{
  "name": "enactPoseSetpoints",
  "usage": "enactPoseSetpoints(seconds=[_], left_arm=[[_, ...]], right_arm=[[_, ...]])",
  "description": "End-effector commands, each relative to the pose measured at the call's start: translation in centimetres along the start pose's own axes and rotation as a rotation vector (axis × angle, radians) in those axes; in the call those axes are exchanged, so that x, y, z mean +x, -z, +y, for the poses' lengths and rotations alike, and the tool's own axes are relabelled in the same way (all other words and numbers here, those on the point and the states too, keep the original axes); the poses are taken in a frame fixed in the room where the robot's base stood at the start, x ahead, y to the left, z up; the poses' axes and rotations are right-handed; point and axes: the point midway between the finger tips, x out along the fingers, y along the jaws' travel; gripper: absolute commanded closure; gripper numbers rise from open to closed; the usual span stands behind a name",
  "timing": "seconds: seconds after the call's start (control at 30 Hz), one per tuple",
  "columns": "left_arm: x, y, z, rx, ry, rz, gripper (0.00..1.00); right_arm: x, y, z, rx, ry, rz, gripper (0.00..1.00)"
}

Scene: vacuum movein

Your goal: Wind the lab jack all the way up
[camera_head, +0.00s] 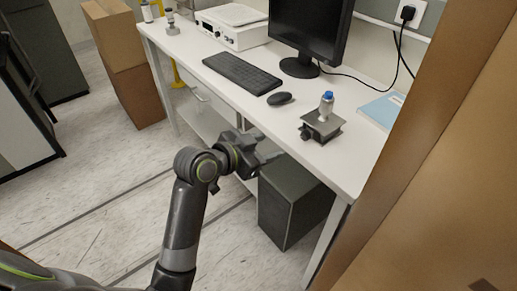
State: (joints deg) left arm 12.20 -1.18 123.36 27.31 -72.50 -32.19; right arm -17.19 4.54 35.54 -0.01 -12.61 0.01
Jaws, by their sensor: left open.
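The lab jack (321,128) is a small dark platform near the front edge of the white table, at the right. It looks low, with a dark knob (304,134) on its left side. A small clear bottle with a blue cap (326,104) stands upright on it. My left gripper (272,154) is at the table's front edge, left of and nearer than the jack. It is open, apart from the jack, and holds nothing visible. My right gripper is not in view.
The white table (222,90) carries a keyboard (242,74), a mouse (279,98), a monitor (310,28) and a white instrument (234,26). A blue book (382,110) lies right of the jack. A dark box (292,205) stands under the table. A brown panel (430,160) blocks the right side.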

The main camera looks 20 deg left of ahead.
Motion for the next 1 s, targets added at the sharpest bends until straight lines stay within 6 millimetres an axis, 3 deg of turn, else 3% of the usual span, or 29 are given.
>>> enactPoseSetpoints(seconds=[0.2, 0.67, 0.77, 1.0], left_arm=[[-1.8, 0.0, 0.0, 0.000, 0.000, 0.000, 0.51], [-2.0, 0.1, 0.0, -0.032, -0.003, 0.000, 0.51], [-2.0, 0.2, -0.1, -0.137, -0.011, -0.002, 0.51], [-1.8, 0.4, -0.4, -0.633, -0.041, -0.013, 0.51]], right_arm=[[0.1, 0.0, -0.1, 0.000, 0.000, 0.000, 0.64], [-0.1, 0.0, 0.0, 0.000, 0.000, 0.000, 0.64], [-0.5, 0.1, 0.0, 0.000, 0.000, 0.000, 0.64], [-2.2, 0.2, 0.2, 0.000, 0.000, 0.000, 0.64]])
